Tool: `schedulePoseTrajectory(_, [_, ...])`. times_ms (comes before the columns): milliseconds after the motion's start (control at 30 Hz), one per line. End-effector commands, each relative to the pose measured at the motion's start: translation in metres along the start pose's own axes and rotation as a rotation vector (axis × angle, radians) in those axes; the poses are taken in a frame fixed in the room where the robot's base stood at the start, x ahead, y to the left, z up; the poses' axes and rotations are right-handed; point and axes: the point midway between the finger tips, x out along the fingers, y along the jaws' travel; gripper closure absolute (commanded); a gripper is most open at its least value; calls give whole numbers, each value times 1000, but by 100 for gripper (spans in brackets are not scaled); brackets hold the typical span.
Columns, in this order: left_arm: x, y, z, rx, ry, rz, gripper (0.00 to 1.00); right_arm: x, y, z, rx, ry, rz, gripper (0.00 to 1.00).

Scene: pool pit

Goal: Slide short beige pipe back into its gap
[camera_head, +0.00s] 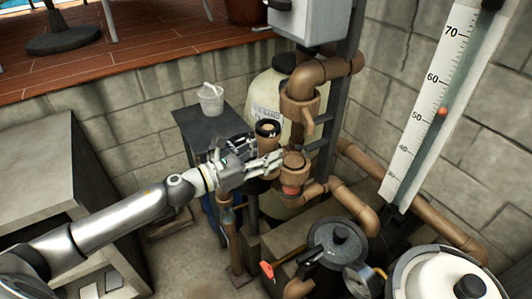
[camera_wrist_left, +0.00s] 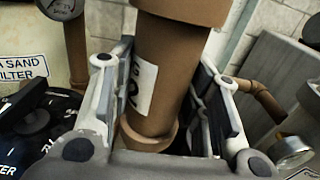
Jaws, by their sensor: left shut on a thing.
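The short beige pipe (camera_head: 268,140) stands roughly upright, its dark open top showing above my left gripper's fingers. My left gripper (camera_head: 268,161) is shut on it. In the left wrist view the fingers lie on both sides of the pipe (camera_wrist_left: 163,62), which carries a white label and has a wider collar at its top and a ring low down. Just right of the fingers is the brown pipe column, with a valve (camera_head: 299,107) above and a union (camera_head: 293,160) with a red ring below. I cannot clearly see the gap. My right gripper is not in view.
A pale sand filter tank (camera_head: 262,92) stands behind the pipes. A dark-topped small table (camera_head: 205,122) with a white bucket (camera_head: 211,98) stands behind my arm. A black pump lid (camera_head: 337,240) and a gauge (camera_head: 364,279) are in front at right. A level scale (camera_head: 432,95) leans at right.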

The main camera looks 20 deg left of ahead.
Motion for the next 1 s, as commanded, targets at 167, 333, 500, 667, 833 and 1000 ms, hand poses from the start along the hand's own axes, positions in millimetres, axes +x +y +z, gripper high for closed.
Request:
schedulePoseTrajectory(167, [2, 0, 2, 1, -2, 0, 81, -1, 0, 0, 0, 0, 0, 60])
schedulePoseTrajectory(333, [6, 0, 2, 0, -3, 1, 81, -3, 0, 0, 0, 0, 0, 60])
schedulePoseTrajectory(500, [10, 1, 1, 0, -3, 1, 81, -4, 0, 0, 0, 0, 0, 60])
schedulePoseTrajectory(667, [14, 1, 1, 0, -2, 2, 81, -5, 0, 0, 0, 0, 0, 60])
schedulePoseTrajectory(833, [18, 1, 1, 0, -3, 1, 81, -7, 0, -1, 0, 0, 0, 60])
schedulePoseTrajectory(1000, [23, 1, 1, -1, -2, 1, 81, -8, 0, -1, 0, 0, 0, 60])
